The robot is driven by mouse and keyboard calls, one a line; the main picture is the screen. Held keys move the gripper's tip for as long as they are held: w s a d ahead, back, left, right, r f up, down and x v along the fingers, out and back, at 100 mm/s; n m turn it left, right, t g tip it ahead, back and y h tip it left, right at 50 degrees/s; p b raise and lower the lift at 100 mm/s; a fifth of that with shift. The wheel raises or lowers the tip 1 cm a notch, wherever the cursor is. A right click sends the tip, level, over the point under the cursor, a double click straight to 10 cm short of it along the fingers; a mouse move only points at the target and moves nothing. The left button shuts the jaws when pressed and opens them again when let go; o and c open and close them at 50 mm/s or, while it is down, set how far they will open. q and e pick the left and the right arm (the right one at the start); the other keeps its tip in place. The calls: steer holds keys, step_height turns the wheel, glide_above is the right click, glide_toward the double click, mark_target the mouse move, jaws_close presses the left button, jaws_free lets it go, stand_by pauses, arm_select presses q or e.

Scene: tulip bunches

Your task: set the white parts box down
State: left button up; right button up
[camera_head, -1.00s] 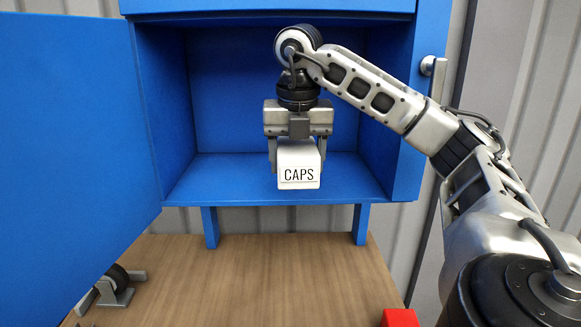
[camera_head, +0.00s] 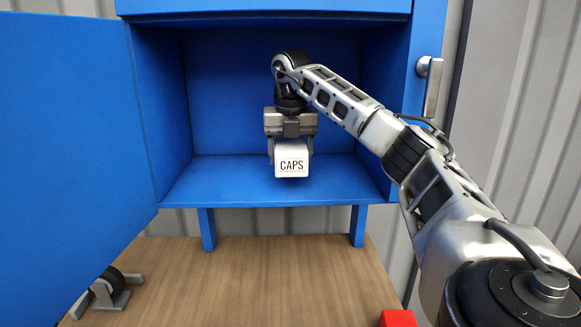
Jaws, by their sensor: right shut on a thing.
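The white parts box (camera_head: 291,161), labelled CAPS, is in the open blue cabinet (camera_head: 230,190). My right gripper (camera_head: 291,150) points down and is shut on the box, with a finger at its left and right sides. The box is upright in front of the cabinet's back wall, over the shelf floor. I cannot tell whether its underside touches the floor.
The cabinet's blue door (camera_head: 70,150) stands open at the left. The shelf floor is clear on both sides of the box.

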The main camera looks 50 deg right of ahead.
mark_target(291, 143)
step_height(291, 143, down, 3)
steer(key=shift+r, duration=0.15)
steer(key=shift+w+d+f+p, duration=0.15)
steer(key=shift+f+p, duration=0.15)
steer(key=shift+f, duration=0.1)
steer(key=o, duration=1.2)
steer(key=shift+f, duration=0.1)
steer(key=r, duration=0.5)
steer(key=a+r, duration=0.1)
steer(key=r, duration=0.1)
steer(key=shift+s+r, duration=0.4)
